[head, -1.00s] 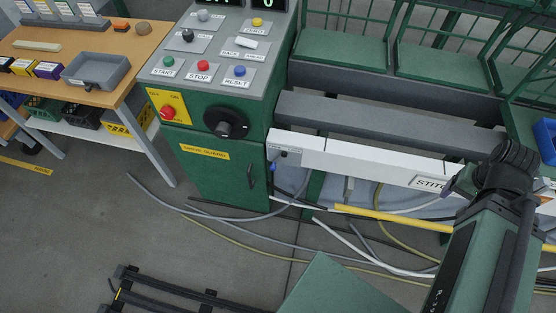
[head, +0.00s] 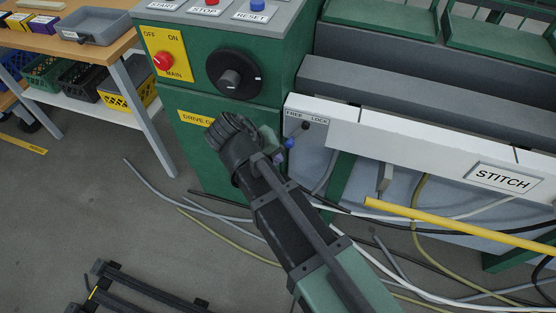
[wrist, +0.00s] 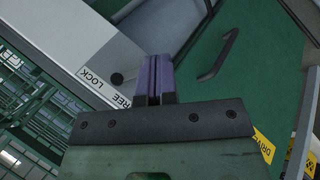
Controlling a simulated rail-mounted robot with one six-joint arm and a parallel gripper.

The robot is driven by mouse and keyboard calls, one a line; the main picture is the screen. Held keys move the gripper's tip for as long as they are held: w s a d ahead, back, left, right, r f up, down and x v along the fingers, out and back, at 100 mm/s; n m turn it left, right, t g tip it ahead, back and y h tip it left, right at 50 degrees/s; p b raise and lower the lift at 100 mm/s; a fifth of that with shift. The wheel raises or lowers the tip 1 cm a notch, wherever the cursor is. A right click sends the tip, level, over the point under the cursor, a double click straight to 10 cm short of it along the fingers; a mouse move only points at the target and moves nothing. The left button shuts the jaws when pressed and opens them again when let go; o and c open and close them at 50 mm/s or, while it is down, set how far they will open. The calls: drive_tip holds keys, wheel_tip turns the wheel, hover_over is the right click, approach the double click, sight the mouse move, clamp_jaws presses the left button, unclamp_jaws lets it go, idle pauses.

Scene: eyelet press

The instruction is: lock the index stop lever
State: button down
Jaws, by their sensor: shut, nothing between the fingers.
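The index stop lever has a blue knob (head: 289,143) and hangs below the FREE / LOCK label (head: 306,117) at the left end of the white beam. It slants down and left from a dark pivot (head: 305,125), toward the FREE side. My gripper (head: 278,158) is shut and empty, its purple fingertips close below and left of the blue knob; I cannot tell if they touch. In the wrist view the shut fingertips (wrist: 155,62) lie beside the dark pivot (wrist: 117,78) and the label (wrist: 100,87); the blue knob is hidden there.
The green cabinet with its black rotary knob (head: 233,75) and red main switch (head: 163,61) stands left of the lever. A cabinet handle (wrist: 219,55) shows in the wrist view. A yellow bar (head: 450,224) and loose cables (head: 220,203) lie below the beam.

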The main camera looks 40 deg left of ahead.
drive_tip(key=s+a+f+t+b, duration=0.1)
drive_tip(key=s+a+t+b, duration=0.25)
drive_tip(key=s+a, duration=0.45)
drive_tip(key=w+r+t, duration=0.1)
drive_tip(key=w+r+m+p, duration=0.1)
drive_tip(key=w+r+m+t+p, duration=0.1)
drive_tip(key=r, duration=0.1)
drive_tip(key=shift+w+a+t, duration=0.35)
drive_tip(key=b, duration=0.5)
approach(289, 136)
drive_tip(key=w, duration=0.2)
drive_tip(key=shift+w+d+f+b, duration=0.85)
drive_tip(key=shift+w+d+f, duration=0.1)
drive_tip(key=shift+w, duration=0.1)
